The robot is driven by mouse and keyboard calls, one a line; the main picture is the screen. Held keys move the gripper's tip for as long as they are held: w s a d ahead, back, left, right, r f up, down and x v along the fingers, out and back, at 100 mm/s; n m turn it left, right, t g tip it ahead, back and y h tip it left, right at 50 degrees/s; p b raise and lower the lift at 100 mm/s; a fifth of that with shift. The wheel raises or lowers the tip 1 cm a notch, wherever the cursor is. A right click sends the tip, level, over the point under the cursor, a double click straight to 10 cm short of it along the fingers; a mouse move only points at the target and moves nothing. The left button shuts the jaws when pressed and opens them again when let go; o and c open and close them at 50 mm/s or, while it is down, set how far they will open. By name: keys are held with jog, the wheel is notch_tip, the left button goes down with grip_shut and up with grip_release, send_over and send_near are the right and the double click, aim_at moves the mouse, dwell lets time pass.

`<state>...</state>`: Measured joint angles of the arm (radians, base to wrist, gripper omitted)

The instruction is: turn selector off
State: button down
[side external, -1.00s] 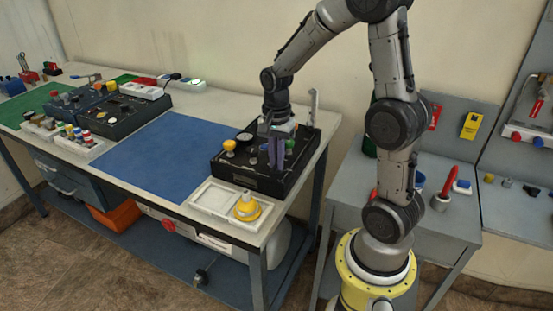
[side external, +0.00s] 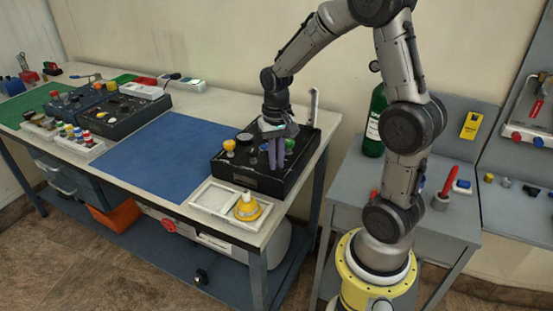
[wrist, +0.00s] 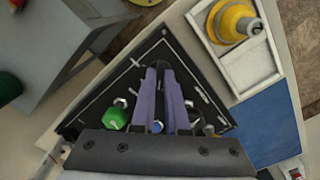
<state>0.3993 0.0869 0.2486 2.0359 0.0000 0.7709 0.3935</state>
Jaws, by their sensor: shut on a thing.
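The black control panel (side external: 245,180) sits at the right end of the workbench. My gripper (side external: 277,165) points down onto its right half, fingers close together. In the wrist view, the two purple fingers of my gripper (wrist: 159,70) reach the panel (wrist: 190,62) and are shut on a small dark part, which I take to be the selector. The fingers mostly hide it, so its pointed direction cannot be told. A green knob (wrist: 116,117) stands beside the fingers.
A white tray (side external: 223,198) with a yellow cone-shaped part (side external: 247,207) lies in front of the panel. A blue mat (side external: 160,155) to the left is clear. A green bottle (side external: 374,125) stands on the grey side table behind my arm.

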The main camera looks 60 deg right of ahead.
aim_at(277, 164)
jog(key=shift+n, duration=1.5)
jog(key=c, duration=0.9)
grip_release()
notch_tip(277, 164, up, 14)
jog(key=shift+f, duration=0.1)
jog(key=shift+a, duration=0.1)
